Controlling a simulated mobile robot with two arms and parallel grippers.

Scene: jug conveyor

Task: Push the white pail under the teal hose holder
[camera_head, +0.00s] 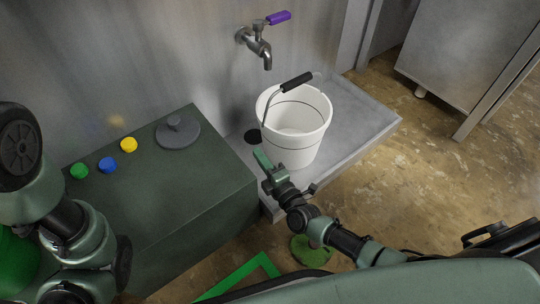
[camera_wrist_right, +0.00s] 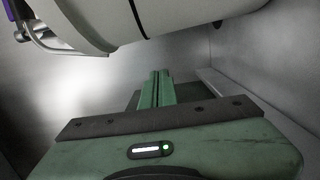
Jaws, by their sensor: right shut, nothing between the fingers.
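The white pail (camera_head: 299,145) stands upright on a low grey ledge by the wall, its dark-gripped wire handle (camera_head: 296,83) raised above the rim. In the right wrist view the pail (camera_wrist_right: 170,14) fills the top edge. My right gripper (camera_head: 262,160) is shut and empty, low at the pail's left front side. Its closed fingers also show in the right wrist view (camera_wrist_right: 155,90); I cannot tell whether they touch the pail. No teal hose holder is visible. A metal tap (camera_head: 259,45) with a purple lever is on the wall, above and behind the pail. My left gripper is not visible.
A dark green cabinet (camera_head: 165,190) with coloured knobs and a grey lid stands left of the ledge. A dark round drain (camera_head: 253,136) lies left of the pail. The ledge (camera_head: 365,115) is bare to the pail's right. A metal cabinet (camera_head: 465,50) stands at the back right.

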